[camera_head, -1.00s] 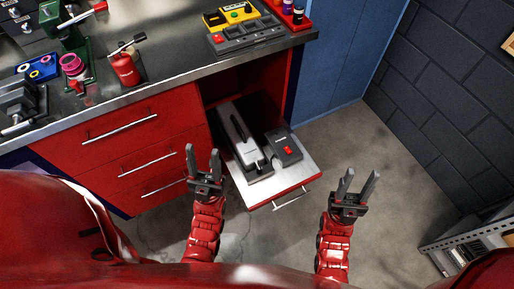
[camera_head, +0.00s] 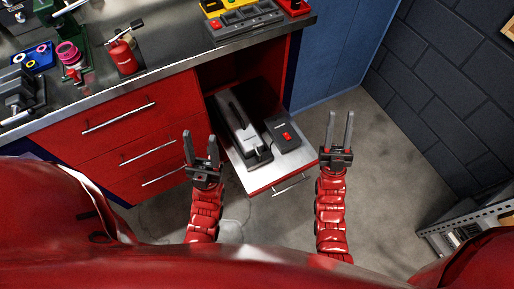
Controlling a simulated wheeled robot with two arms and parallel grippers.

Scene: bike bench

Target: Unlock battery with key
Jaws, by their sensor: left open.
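The battery (camera_head: 238,128), a long grey and black block with a handle, lies on the pulled-out tray (camera_head: 262,181) of the red bench. A dark box with a red button (camera_head: 283,133) sits on the tray to its right. I cannot make out a key. My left gripper (camera_head: 201,147) is open and empty, just left of the tray. My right gripper (camera_head: 339,128) is open and empty, to the right of the tray and the dark box.
The red drawers (camera_head: 115,140) are shut, left of the tray. The benchtop (camera_head: 172,70) above holds a red grease can (camera_head: 122,57), a green vise and a yellow and grey charger (camera_head: 245,22). A metal shelf (camera_head: 468,226) stands at lower right. The floor right of the tray is clear.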

